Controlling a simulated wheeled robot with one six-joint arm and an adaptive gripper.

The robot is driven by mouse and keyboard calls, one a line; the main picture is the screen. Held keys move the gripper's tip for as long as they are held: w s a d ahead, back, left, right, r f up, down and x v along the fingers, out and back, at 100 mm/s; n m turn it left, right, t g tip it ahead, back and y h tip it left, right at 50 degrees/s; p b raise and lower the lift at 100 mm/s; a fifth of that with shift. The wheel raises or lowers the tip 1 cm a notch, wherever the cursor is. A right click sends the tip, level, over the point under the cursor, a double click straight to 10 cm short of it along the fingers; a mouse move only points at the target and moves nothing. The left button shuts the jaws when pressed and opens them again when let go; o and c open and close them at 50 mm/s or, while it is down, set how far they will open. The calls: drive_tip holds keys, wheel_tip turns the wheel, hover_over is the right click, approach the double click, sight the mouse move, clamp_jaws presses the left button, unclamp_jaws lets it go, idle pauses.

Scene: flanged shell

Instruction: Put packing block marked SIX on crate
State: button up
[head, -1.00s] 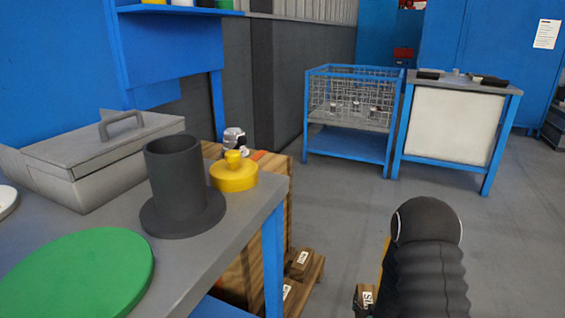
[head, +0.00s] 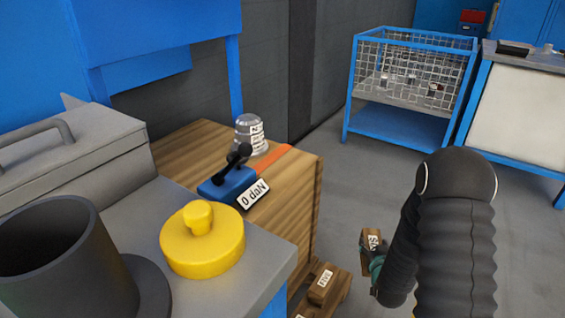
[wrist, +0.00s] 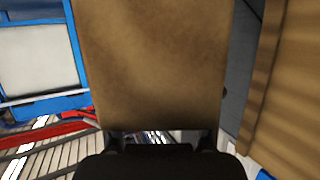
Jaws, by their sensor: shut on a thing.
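The packing block (head: 371,238) is a small brown block with a white label that starts with "SI"; the rest is hard to read. My gripper (head: 375,262) is shut on it and holds it in the air right of the crate, apart from it. In the wrist view the block (wrist: 155,65) fills the middle, between the fingers. The wooden crate (head: 306,210) stands beyond the grey bench, with an orange stripe across its top.
Another labelled block (head: 326,284) lies low at the crate's foot, on a pallet. The grey bench holds a yellow lidded piece (head: 203,240), a dark flanged shell (head: 60,260) and a grey toolbox (head: 70,165). A blue mesh cart (head: 400,120) stands behind. Some crate top near its right edge is bare.

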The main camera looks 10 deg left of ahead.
drive_tip(key=w+a+r+n+y+p, duration=0.1)
drive_tip(key=w+a+r+y, duration=0.15)
drive_tip(key=r, duration=0.35)
drive_tip(key=w+a+r+n+y, duration=0.1)
drive_tip(key=a+r+n, duration=0.1)
drive_tip(key=a+r, duration=0.3)
drive_tip(key=s+a+r+n+g+y+p, duration=0.15)
drive_tip(key=a+r, duration=0.25)
drive_tip(key=r, duration=0.6)
drive_tip(key=s+a+r+n+g+y, duration=0.1)
drive_tip(key=a+r+n+g+y, duration=0.15)
drive_tip(key=r, duration=0.85)
drive_tip(key=s+a+r+n+g+y+p, duration=0.15)
drive_tip(key=a+r, duration=0.25)
drive_tip(key=r, duration=0.6)
drive_tip(key=shift+t, duration=0.45)
drive_tip(key=shift+w+a+f+b, duration=0.45)
drive_tip(key=shift+a+f+b, duration=0.1)
drive_tip(key=shift+a+f, duration=1.3)
drive_tip(key=shift+w+a+f+b, duration=0.55)
drive_tip(key=shift+a+f, duration=1.15)
drive_tip(key=shift+a, duration=0.35)
drive_tip(key=shift+w+a+f+b, duration=0.4)
drive_tip(key=shift+a+f+b, duration=0.2)
drive_tip(key=shift+a+f, duration=1.25)
drive_tip(key=o, duration=1.5)
drive_tip(key=shift+f, duration=0.1)
